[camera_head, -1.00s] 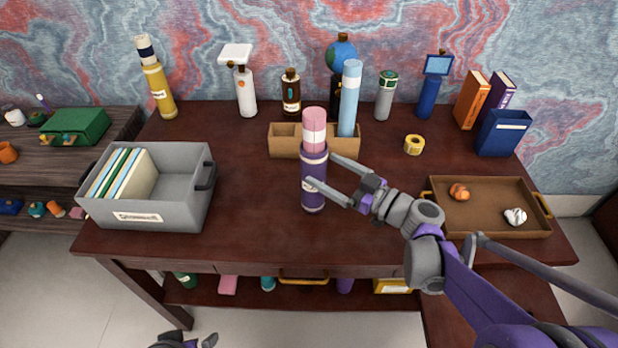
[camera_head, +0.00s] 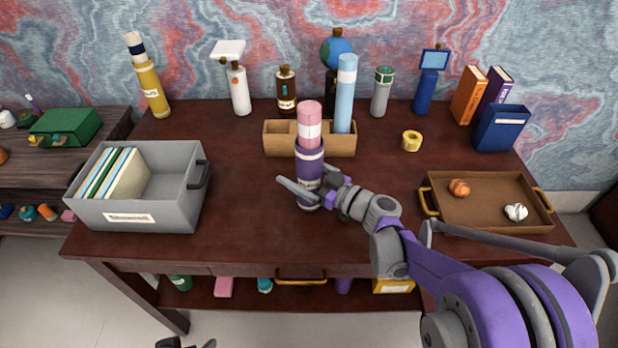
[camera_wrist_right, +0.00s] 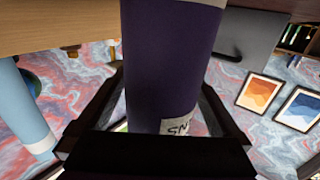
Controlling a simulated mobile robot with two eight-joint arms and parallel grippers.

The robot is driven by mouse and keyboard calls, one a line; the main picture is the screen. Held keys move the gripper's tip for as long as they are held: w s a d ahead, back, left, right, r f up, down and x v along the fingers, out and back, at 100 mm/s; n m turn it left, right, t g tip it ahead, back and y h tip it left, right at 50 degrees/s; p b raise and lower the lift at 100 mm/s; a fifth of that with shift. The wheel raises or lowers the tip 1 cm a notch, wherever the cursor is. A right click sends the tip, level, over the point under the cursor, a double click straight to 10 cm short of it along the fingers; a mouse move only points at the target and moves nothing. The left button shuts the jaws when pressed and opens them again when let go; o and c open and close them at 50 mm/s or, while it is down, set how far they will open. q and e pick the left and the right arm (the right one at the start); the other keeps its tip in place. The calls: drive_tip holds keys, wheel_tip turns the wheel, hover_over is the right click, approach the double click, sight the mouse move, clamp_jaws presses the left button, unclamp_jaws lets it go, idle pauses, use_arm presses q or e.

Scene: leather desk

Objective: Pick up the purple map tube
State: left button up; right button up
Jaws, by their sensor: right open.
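The purple map tube (camera_head: 310,166) stands upright on the desk, with a pink upper part and a white band. My right gripper (camera_head: 305,187) is open around its lower half, one finger in front on the left and the other at its right side. In the right wrist view the purple tube (camera_wrist_right: 170,65) fills the middle between the two dark fingers (camera_wrist_right: 165,110), with part of its white label showing. Whether the fingers touch it I cannot tell. A small part of my left gripper (camera_head: 185,343) shows at the bottom edge; its jaws are cut off.
A wooden organizer (camera_head: 281,139) with a light blue tube (camera_head: 345,95) stands just behind the purple tube. A grey bin (camera_head: 190,214) is to the left, a brown tray (camera_head: 480,222) to the right. The desk between bin and tube is clear.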

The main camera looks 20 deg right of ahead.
drive_tip(key=shift+r, duration=0.1)
drive_tip(key=c, duration=1.3)
